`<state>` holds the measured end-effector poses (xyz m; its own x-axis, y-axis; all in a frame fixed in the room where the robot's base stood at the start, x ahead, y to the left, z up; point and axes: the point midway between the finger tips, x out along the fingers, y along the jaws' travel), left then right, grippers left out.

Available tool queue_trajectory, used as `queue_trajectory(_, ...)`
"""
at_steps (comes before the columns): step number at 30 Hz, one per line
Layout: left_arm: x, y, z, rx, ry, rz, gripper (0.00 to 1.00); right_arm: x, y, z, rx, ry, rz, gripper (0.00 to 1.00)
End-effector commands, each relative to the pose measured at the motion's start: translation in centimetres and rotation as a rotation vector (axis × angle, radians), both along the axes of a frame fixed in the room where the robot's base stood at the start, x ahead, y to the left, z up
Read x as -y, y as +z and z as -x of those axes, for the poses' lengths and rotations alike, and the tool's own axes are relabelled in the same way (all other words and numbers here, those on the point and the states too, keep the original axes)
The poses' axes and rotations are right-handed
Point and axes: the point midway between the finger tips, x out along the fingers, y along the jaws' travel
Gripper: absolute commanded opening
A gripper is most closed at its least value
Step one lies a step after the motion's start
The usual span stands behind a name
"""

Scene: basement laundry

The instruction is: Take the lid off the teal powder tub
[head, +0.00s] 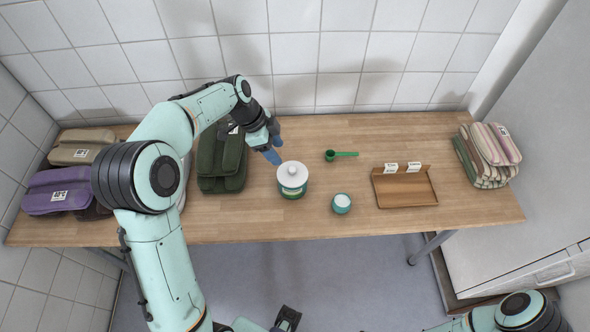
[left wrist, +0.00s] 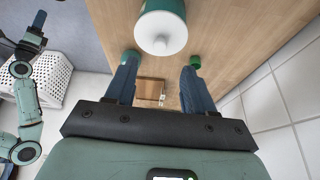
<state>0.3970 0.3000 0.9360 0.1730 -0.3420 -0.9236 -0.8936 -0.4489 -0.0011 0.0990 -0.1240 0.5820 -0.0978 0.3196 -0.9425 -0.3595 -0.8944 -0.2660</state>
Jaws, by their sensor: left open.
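The teal powder tub (head: 292,190) stands upright near the middle of the wooden table, and its body also shows at the top of the left wrist view (left wrist: 160,5). Its white lid (head: 292,173) with a round knob sits on top; the lid faces the left wrist camera (left wrist: 161,34). My left gripper (head: 274,151) is open and empty, just behind and left of the lid, apart from it. Its two blue fingers show spread apart in the left wrist view (left wrist: 158,85). My right arm shows at the left of that view, but its fingers are too small to read.
A small teal cup of white powder (head: 341,204), a green scoop (head: 341,155) and a brown tray (head: 405,188) with labels lie to the right. Dark green folded cloth (head: 222,160) is left of the tub. Striped towels (head: 487,155) are far right. A tiled wall stands behind.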

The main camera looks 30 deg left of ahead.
Motion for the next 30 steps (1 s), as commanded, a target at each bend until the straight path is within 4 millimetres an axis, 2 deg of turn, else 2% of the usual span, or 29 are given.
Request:
queue_trajectory(1, 0.4, -1.1, -0.1, -0.005, -0.001, 0.001, 0.54, 0.0, -0.1, 0.1, -0.001, 0.0, 0.0, 0.43)
queue_trajectory(4, 1.0, -2.6, -0.4, -0.004, -0.001, 0.001, 0.54, 0.0, -0.1, 0.1, -0.001, 0.0, 0.0, 0.43)
queue_trajectory(13, 2.1, -4.8, -1.0, -0.003, -0.001, 0.0, 0.54, 0.0, 0.0, 0.0, 0.0, 0.001, 0.0, 0.43)
queue_trajectory(21, 3.6, -8.1, -1.8, -0.002, 0.0, 0.0, 0.54, 0.0, 0.3, -0.1, 0.002, 0.0, 0.0, 0.43)
queue_trajectory(30, 3.7, -8.6, -1.9, 0.0, 0.001, -0.001, 0.54, 0.0, 0.3, -0.1, 0.002, 0.0, 0.0, 0.43)
